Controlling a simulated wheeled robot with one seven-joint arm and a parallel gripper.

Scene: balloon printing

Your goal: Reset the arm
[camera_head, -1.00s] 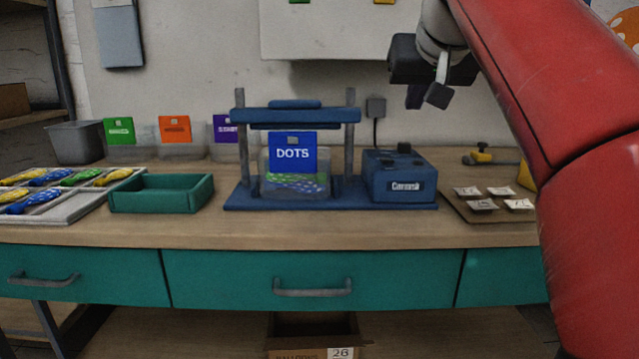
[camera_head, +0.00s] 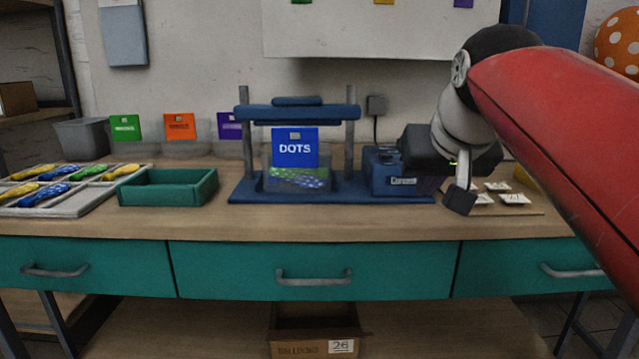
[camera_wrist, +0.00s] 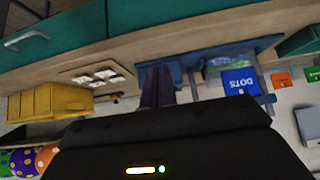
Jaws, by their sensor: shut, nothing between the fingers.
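My arm comes in from the right in the head view, with a red link, a pale wrist and a dark gripper body. My gripper (camera_wrist: 158,75) is shut with nothing between its fingers. In the wrist view its two dark fingers lie together, pointing toward the table edge. In the head view the gripper body (camera_head: 452,150) hangs in front of the right end of the blue control box (camera_head: 392,178) and hides part of it. The fingertips are hard to make out there.
The blue press with the DOTS bin (camera_head: 294,148) stands mid-table. Left of it are a green tray (camera_head: 165,188) and a balloon tray (camera_head: 90,207). Labelled cards (camera_head: 514,198) lie on a board at right. A yellow bin (camera_wrist: 60,101) shows in the wrist view. The front table strip is clear.

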